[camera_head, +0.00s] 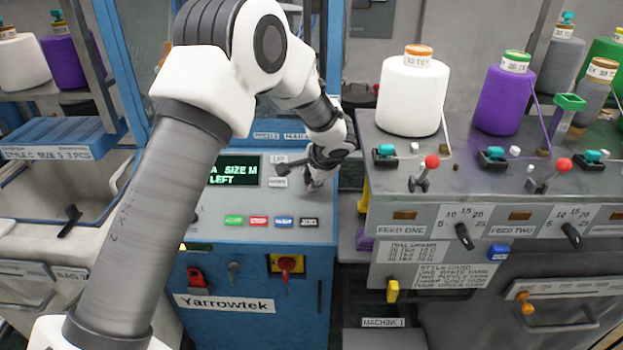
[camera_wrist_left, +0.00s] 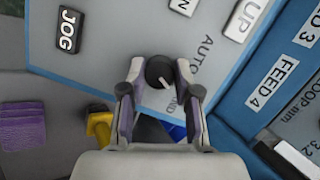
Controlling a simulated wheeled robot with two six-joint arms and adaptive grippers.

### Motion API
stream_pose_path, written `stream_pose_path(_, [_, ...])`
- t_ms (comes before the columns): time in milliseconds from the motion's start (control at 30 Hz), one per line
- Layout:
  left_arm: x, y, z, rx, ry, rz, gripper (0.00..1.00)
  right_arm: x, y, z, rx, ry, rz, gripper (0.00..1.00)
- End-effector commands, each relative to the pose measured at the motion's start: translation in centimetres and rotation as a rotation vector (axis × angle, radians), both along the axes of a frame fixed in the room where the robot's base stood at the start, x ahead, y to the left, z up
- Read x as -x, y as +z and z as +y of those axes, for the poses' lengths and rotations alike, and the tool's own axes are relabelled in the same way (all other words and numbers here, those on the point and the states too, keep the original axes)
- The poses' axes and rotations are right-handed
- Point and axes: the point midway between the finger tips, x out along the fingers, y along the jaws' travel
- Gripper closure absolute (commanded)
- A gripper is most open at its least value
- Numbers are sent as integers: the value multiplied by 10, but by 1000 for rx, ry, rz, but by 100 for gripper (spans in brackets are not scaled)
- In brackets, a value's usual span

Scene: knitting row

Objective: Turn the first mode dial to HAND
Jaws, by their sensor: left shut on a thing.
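The mode dial is a round black knob (camera_wrist_left: 158,69) on the pale grey panel of the blue machine, in the left wrist view. A small white mark shows on its lower right edge. The lettering AUTO (camera_wrist_left: 204,48) is to its right, and a partly covered label ending in ND is below right. My left gripper (camera_wrist_left: 160,84) is shut on the dial, one finger on each side. In the head view my left gripper (camera_head: 317,178) is at the right end of the machine's panel, and it hides the dial there. My right gripper is not in view.
A JOG button (camera_wrist_left: 69,30) and an UP button (camera_wrist_left: 246,18) are on the same panel. Coloured buttons (camera_head: 258,221) and a red switch (camera_head: 287,264) are on the machine's front. A grey bench with yarn cones (camera_head: 412,95) stands close on the right.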

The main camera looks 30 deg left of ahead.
Motion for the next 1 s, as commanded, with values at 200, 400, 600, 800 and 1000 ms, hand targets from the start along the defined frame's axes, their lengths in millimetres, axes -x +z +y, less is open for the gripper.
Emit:
stream_pose_path(200, [1,-1,0,1,-1,3,100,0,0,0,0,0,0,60])
stream_pose_path(400, [0,-1,0,0,0,2,43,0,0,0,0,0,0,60])
stream_pose_path(600, [0,0,0,1,-1,1,43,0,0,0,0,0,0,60])
stream_pose_path(800, [5,17,-9,-1,-2,-3,43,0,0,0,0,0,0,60])
stream_pose_path(1000, [20,59,-33,-2,-3,-4,43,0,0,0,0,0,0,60])
